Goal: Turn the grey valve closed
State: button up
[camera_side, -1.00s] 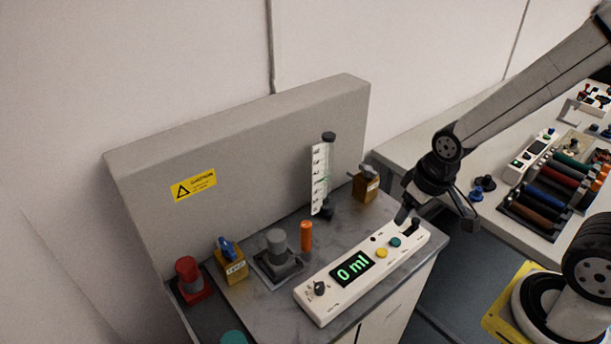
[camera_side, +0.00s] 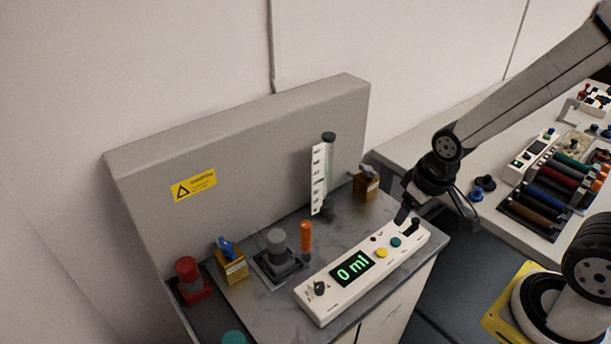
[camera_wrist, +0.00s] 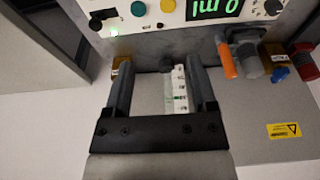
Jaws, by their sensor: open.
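The grey valve (camera_side: 367,183) is a small brass-coloured block with a grey handle on top, at the back right of the bench near the grey back panel. Its brass block also shows in the wrist view (camera_wrist: 122,66), partly hidden behind a gripper finger. My gripper (camera_side: 437,218) is open and empty, pointing down near the right end of the white control box, to the right of the valve and apart from it. In the wrist view my gripper (camera_wrist: 165,62) shows its two fingers spread, with nothing held between them.
The white control box (camera_side: 322,305) reads 0 ml and has buttons and knobs. A graduated tube (camera_side: 319,180), orange cylinder (camera_side: 306,238), grey knob (camera_side: 277,243), blue-handled valve (camera_side: 230,262) and red knob (camera_side: 188,275) stand on the bench. A second table (camera_side: 400,150) is behind my arm.

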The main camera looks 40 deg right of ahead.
jog(key=w+d+m+y, duration=0.1)
jog(key=w+d+m, duration=0.5)
jog(key=w+m, duration=0.65)
jog(key=m+y, duration=0.2)
jog(key=m, duration=1.3)
send_near(369, 168)
notch_tip(369, 168, down, 2)
jog(key=shift+a+n+t, duration=0.15)
jog(key=shift+n+t, duration=0.1)
jog(key=shift+t, duration=0.05)
jog(key=shift+f, duration=0.1)
jog(key=shift+x, duration=3.8)
grip_shut()
